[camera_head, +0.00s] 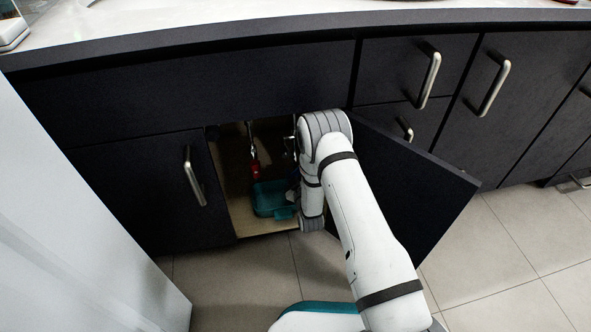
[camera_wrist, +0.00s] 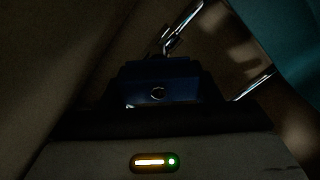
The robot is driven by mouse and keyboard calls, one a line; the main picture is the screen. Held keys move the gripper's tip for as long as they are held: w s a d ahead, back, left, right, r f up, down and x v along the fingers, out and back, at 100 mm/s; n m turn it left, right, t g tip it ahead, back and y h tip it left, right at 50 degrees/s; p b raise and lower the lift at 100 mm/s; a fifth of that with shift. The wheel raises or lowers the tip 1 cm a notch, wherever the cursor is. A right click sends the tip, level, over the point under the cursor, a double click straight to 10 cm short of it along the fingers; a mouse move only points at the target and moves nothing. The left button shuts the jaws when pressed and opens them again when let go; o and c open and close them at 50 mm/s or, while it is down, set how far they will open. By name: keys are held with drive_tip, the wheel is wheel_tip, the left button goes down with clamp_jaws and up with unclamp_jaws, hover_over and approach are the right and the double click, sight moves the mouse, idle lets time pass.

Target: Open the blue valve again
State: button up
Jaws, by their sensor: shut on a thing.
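The blue valve (camera_wrist: 150,92) is a dark blue handle with a round screw at its centre, in the middle of the dim wrist view. A metal pipe fitting (camera_wrist: 170,40) shows beyond it. My gripper (camera_wrist: 160,103) is shut on the blue valve; its fingers are dark and hard to make out. In the head view, my arm reaches into the open cabinet and hides most of the gripper and the valve; a small patch of blue (camera_head: 292,196) shows beside the arm. I cannot tell how far the valve is turned.
A red valve (camera_head: 255,168) hangs on a pipe left of my arm. A teal bin (camera_head: 264,203) sits on the cabinet floor (camera_head: 243,220) close to my arm. The open cabinet door (camera_head: 420,185) is right of my arm. The left door (camera_head: 140,195) is shut.

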drive_tip(key=shift+s+a+f+n, duration=0.1)
drive_tip(key=shift+s+f+n, duration=0.1)
drive_tip(key=shift+n, duration=0.2)
drive_tip(key=o, duration=1)
drive_tip(key=shift+w+r, duration=0.1)
wheel_tip(320, 180, up, 10)
drive_tip(key=p, duration=0.4)
drive_tip(key=shift+p, duration=0.35)
